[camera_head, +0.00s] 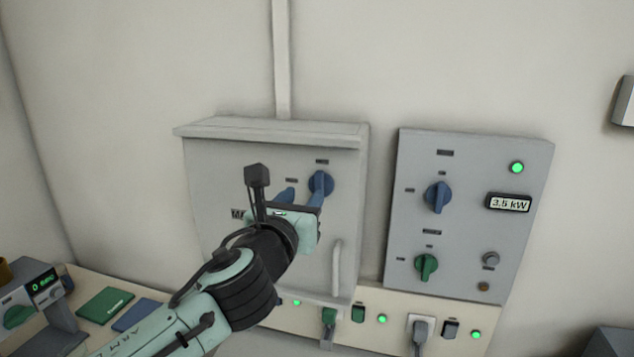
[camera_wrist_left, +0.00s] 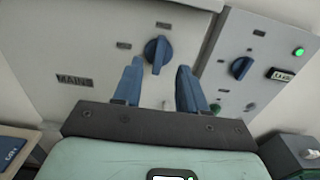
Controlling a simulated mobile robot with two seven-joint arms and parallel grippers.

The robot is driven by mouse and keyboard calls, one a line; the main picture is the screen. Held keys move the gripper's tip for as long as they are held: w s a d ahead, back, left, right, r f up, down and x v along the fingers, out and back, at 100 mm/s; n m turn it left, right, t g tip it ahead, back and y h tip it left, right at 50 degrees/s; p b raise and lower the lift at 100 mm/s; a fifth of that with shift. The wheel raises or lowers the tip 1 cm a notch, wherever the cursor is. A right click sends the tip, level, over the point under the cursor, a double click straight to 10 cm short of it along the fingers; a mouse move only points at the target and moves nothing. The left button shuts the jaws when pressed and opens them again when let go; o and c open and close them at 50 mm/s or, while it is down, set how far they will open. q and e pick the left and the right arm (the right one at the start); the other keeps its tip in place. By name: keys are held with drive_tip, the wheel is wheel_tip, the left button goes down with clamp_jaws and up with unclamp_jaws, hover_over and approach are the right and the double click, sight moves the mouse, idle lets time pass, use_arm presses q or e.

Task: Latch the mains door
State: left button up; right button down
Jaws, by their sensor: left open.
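The mains door (camera_head: 215,165) is the grey front of a wall cabinet and looks closed. Its MAINS label (camera_wrist_left: 75,80) shows in the left wrist view. A blue rotary latch knob (camera_head: 321,181) sits at its upper right; it also shows in the left wrist view (camera_wrist_left: 157,53), its grip bar near upright. Small dark marks lie above and left of it. My left gripper (camera_head: 303,194) is open in front of the door. In the left wrist view its blue fingers (camera_wrist_left: 160,78) stand either side of the knob, with gaps; contact is not visible. My right gripper is not in view.
A pale vertical handle (camera_head: 337,268) is on the door's lower right. To the right is a control panel (camera_head: 470,240) with blue and green knobs and a 3.5 kW display (camera_head: 509,203). Sockets and switches with green lights line the strip below. A bench (camera_head: 90,330) is at lower left.

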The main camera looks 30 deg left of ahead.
sight(318, 180)
use_arm(q)
drive_tip(key=p+x, duration=0.1)
drive_tip(key=x, duration=0.7)
drive_tip(key=shift+d, duration=0.1)
clamp_jaws()
